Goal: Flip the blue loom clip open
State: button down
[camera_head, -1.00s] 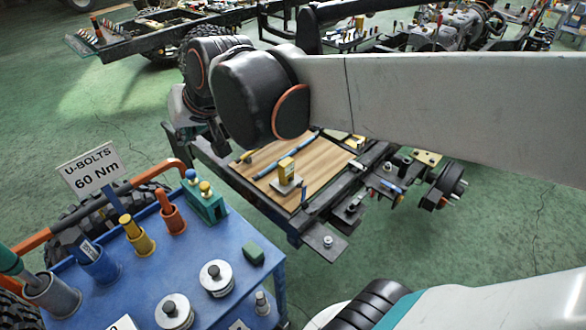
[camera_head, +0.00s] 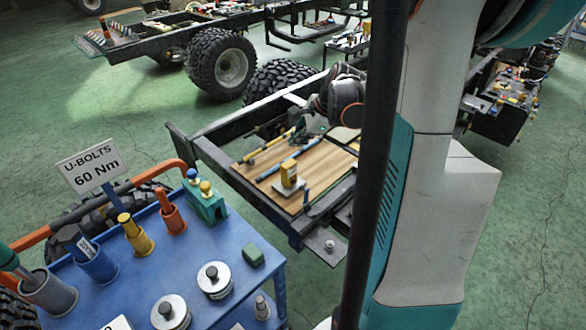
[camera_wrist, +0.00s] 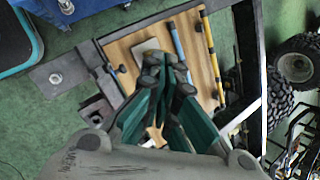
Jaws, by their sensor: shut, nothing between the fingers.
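My gripper (camera_wrist: 166,68) is shut and empty in the wrist view, its teal fingers together above the wooden board (camera_wrist: 118,50). In the head view my wrist hangs over the far edge of the board (camera_head: 318,166). A long blue bar lies across the board in the head view (camera_head: 291,157) and in the wrist view (camera_wrist: 178,36). A small dark blue upright piece (camera_head: 306,196) stands at the board's near edge. I cannot tell for certain which blue part is the loom clip. The gripper touches none of them that I can see.
A yellow block on a pale plate (camera_head: 289,173) stands on the board. A yellow bar (camera_head: 268,147) lies beyond the blue bar. Black chassis rails (camera_head: 225,187) frame the board. A blue cart (camera_head: 130,280) with tools stands at the near left. My arm hides the right side.

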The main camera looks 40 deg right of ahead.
jog(key=s+d+f+m+y, duration=0.1)
jog(key=s+d+f+m, duration=0.65)
jog(key=s, duration=0.25)
jog(key=b+x, duration=0.6)
jog(key=x, duration=0.7)
jog(key=shift+w+a+g, duration=0.25)
jog(key=shift+a+g, duration=0.15)
jog(key=shift+w+r+n, duration=0.1)
jog(key=shift+n, duration=0.15)
jog(key=w+g, duration=0.2)
jog(key=w, duration=0.1)
jog(key=shift+w+a+g+p, duration=0.15)
jog(key=shift+w+g+p, duration=0.2)
jog(key=shift+g+p, duration=0.05)
jog(key=shift+s, duration=0.1)
